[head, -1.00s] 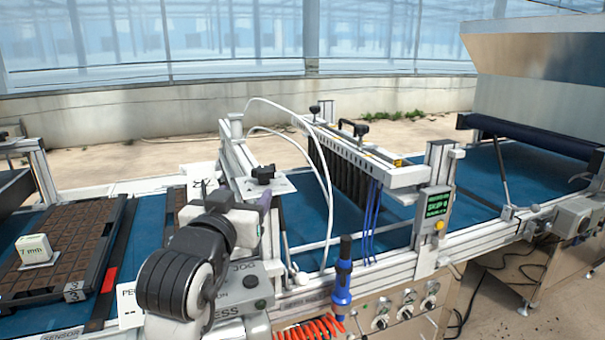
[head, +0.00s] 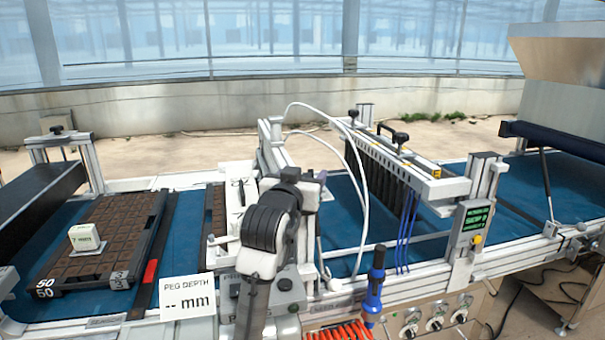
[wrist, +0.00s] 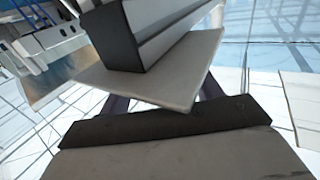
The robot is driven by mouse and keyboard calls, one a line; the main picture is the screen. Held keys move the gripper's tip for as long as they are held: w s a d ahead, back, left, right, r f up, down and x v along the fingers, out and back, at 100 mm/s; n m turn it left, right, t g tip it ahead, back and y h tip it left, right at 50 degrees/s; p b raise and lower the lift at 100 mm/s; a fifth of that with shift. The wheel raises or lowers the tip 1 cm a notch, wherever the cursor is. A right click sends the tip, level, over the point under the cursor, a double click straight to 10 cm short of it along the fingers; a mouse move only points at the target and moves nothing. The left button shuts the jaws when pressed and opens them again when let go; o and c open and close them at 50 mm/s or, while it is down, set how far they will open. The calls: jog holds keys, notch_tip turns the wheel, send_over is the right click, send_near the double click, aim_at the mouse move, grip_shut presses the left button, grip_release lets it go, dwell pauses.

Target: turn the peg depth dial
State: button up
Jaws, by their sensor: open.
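A black knob (head: 290,174), which looks like the peg depth dial, shows only in part above my arm in the head view. Its mounting plate is mostly hidden there. My gripper (wrist: 163,94) has its two dark purple fingers spread apart in the wrist view, with a pale grey plate crossing in front of them. I see no dial between the fingers, and cannot tell if they touch anything. In the head view my wrist covers the dial area. A white sign (head: 188,298) reads "PEG DEPTH -- mm".
A seed tray (head: 120,225) with a white block (head: 85,238) lies on the blue belt at left. The peg frame (head: 415,180) with white hoses stands right of my arm. A blue-handled tool (head: 374,290) stands in front. A control box (head: 470,228) is at right.

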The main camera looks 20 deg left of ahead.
jog(key=c, duration=0.9)
jog(key=shift+c, duration=0.2)
jog(key=shift+d+n+y, duration=0.1)
jog(key=shift+n+y, duration=0.2)
jog(key=shift+y, duration=0.2)
jog(key=n+y+p, duration=0.1)
jog(key=y, duration=0.1)
jog(key=shift+w+d+n+g+y, duration=0.1)
jog(key=shift+n+g+y, duration=0.2)
jog(key=shift+n+y, duration=0.1)
jog(key=n+g+y, duration=0.2)
jog(key=n+y, duration=0.1)
jog(key=y, duration=0.2)
jog(key=shift+n, duration=0.3)
jog(key=n+g+y, duration=0.5)
jog(key=g, duration=0.2)
jog(key=shift+n+y, duration=0.3)
jog(key=shift+y, duration=0.1)
jog(key=shift+g, duration=0.3)
